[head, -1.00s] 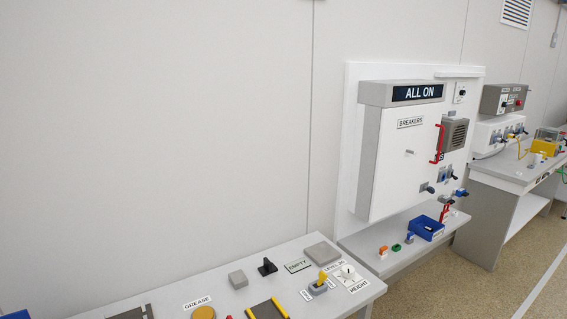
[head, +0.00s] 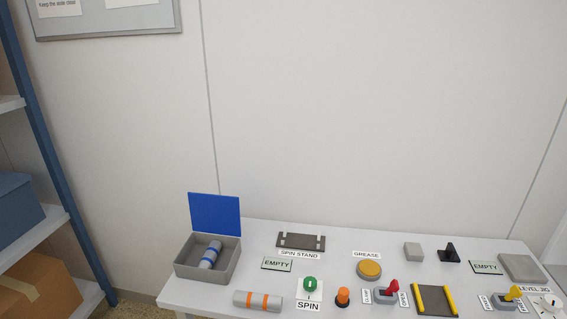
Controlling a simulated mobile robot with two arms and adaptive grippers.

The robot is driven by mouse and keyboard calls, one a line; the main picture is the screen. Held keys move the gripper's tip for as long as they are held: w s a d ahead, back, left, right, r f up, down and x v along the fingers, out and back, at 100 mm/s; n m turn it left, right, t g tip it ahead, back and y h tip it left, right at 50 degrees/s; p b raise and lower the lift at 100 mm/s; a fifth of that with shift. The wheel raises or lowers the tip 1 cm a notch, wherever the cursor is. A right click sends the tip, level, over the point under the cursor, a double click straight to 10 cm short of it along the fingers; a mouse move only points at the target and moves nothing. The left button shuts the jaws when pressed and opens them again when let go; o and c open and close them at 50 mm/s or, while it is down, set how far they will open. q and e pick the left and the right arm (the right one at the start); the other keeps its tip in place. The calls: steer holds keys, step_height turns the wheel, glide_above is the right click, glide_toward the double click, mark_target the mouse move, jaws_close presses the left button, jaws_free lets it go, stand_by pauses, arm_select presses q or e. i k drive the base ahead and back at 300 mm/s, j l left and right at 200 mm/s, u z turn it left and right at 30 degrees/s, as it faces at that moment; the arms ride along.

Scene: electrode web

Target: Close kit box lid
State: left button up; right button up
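The kit box (head: 208,272) is a grey open box at the left end of the white table. Its blue lid (head: 215,213) stands upright, raised along the back edge of the box. A grey cylinder with blue bands (head: 210,254) lies inside the box, leaning at a slant. Neither of my grippers shows in the head view.
On the table (head: 345,240) right of the box are a grey cylinder with orange bands (head: 257,300), a dark spin stand plate (head: 301,241), a green SPIN knob (head: 310,284), an orange button (head: 343,296) and a red-handled switch (head: 388,290). Blue-framed shelves (head: 62,175) stand at the left.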

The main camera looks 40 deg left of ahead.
mark_target(214, 214)
steer(key=u, duration=1.85)
